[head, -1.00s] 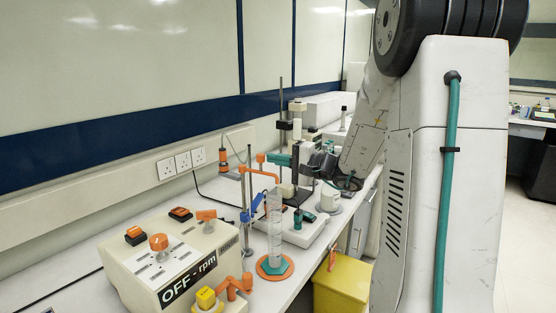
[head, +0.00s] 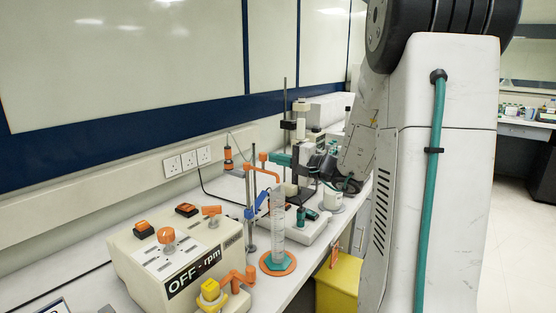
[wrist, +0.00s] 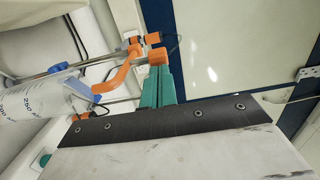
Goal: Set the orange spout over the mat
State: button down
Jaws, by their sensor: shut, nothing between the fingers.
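The orange spout (head: 265,171) is a bent arm on an upright metal stand; it also shows in the wrist view (wrist: 119,73). Its outer end appears above the mouth of a clear graduated cylinder (head: 277,220). The cylinder, with a teal hexagonal foot, stands on the round orange mat (head: 264,269). My gripper (head: 262,157) has teal fingers with orange tips. It is shut and empty, close beside the spout near its stand end; in the wrist view its tips (wrist: 158,56) lie just right of the spout. Whether they touch it I cannot tell.
A blue clamp (head: 257,205) is on the stand. Lab devices crowd the bench behind. A yellow bin (head: 338,283) stands below the bench edge.

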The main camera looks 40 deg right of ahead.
jog(key=d+v, duration=0.1)
jog(key=v, duration=1.1)
jog(key=shift+d, duration=0.5)
jog(key=s+a+f+n+g+y, duration=0.1)
jog(key=s+a+f+g, duration=0.25)
jog(key=a, duration=0.25)
jog(key=s+a+f+n+g+y, duration=0.1)
jog(key=s+a+f+n+g, duration=0.1)
jog(key=a+g, duration=0.4)
jog(key=s+a+f+n+g, duration=0.1)
jog(key=s+a+f+g, duration=0.2)
jog(key=a, duration=0.4)
jog(key=s+a+r+n+g+h, duration=0.3)
jog(key=s+a+r+n+h, duration=0.1)
jog(key=s+a+n+h, duration=0.3)
jog(key=shift+s+a+n+h, duration=0.4)
jog(key=shift+s+a+n, duration=0.65)
jog(key=shift+s+n, duration=0.5)
